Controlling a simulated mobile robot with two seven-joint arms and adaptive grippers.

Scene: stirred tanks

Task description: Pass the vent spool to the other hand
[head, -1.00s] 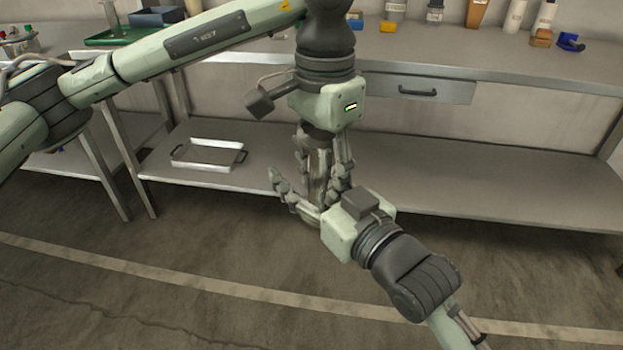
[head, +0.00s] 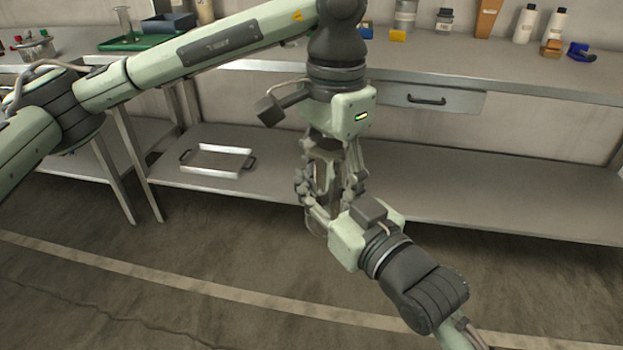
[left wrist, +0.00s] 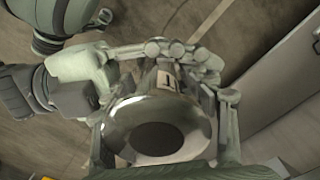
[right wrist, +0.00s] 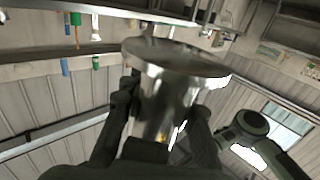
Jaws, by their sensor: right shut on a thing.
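The vent spool (head: 322,165) is a metal tube with a wide flange, held upright between my two grippers in the head view. Its shiny ring and dark bore fill the middle of the left wrist view (left wrist: 190,118). My left gripper (head: 333,192) points down from above; its fingers stand on either side of the spool, open, with a gap at the right finger. My right gripper (head: 321,184) reaches in from the lower right and is shut on the spool. In the right wrist view its dark fingers flank the spool (right wrist: 165,95) below the flange. Part of its grip is hidden.
A white tray (head: 218,148) with handles lies on the lower shelf behind. The counter (head: 540,72) above has a drawer (head: 430,99) and several bottles and blocks at its back. The floor in front is clear.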

